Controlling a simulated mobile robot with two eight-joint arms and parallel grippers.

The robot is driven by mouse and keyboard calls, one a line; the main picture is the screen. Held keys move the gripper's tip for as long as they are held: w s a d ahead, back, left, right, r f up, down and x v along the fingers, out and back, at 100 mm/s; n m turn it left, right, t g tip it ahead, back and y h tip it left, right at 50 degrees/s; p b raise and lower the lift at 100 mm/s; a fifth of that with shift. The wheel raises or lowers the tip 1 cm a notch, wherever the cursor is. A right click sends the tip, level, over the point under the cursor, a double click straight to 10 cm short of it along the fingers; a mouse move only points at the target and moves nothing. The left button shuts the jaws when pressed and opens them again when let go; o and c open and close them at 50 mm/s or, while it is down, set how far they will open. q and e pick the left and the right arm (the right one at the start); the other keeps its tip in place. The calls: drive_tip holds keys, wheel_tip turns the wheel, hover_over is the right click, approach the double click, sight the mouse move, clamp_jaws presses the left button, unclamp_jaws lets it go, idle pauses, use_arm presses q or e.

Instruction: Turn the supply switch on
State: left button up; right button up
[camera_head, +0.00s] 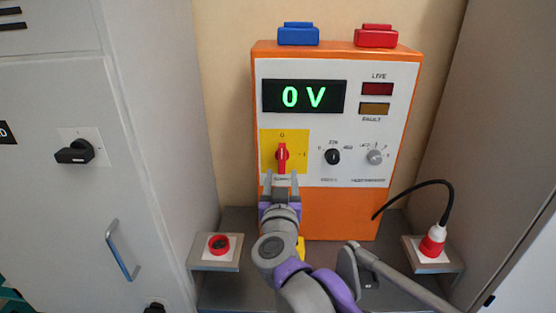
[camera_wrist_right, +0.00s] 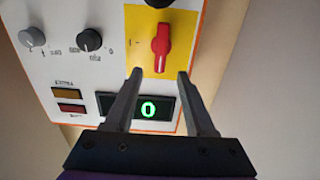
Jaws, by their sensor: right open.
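The supply switch (camera_head: 282,155) is a red rotary handle on a yellow plate (camera_head: 303,141) at the left of the orange supply unit's front panel. Its handle stands upright, in line with the 0 mark above it. The display (camera_head: 304,96) reads 0 V in green. My right gripper (camera_head: 281,182) is open just below the switch in the head view. In the right wrist view the red handle (camera_wrist_right: 161,46) is ahead of the two spread fingers (camera_wrist_right: 160,74), with nothing between them. My left gripper is not in view.
A black knob (camera_head: 332,156) and a grey knob (camera_head: 375,156) sit right of the switch. Blue (camera_head: 298,34) and red (camera_head: 376,36) blocks stand on top. A red socket (camera_head: 219,244) is at lower left, a red plug with black cable (camera_head: 432,241) at lower right. Cabinets flank both sides.

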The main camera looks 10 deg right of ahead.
sight(282, 157)
drive_tip(key=x, duration=0.8)
drive_tip(key=shift+w+d, duration=0.1)
drive_tip(key=shift+w, duration=0.3)
clamp_jaws()
